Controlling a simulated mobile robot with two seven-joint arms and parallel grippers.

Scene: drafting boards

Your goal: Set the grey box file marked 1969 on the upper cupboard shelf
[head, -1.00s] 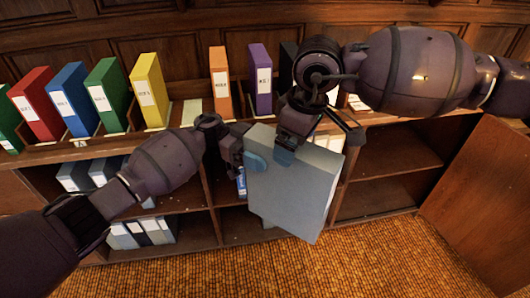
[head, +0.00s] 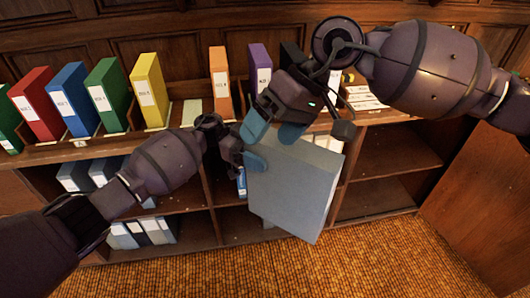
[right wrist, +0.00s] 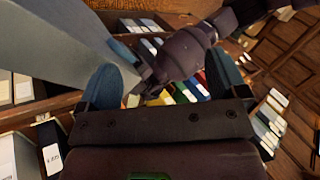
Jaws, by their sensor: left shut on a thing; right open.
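The grey box file (head: 293,190) hangs slightly tilted in front of the cupboard; no 1969 marking shows on the faces I see. My left gripper (head: 246,160) is shut on its upper left edge. My right gripper (head: 272,130) is open and empty at the file's top edge; whether it touches is unclear. In the right wrist view, the box file (right wrist: 45,45) fills the upper left, beside the open right fingers (right wrist: 165,85). The cupboard's upper shelf (head: 395,157) has a bare stretch at the right, with a lower shelf (head: 375,199) under it.
Coloured binders, including a yellow one (head: 150,92) and an orange one (head: 220,82), stand on the cupboard top. Blue and grey files (head: 75,175) fill the left compartments. A wooden panel (head: 478,200) stands at the right. The carpet (head: 370,265) in front is clear.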

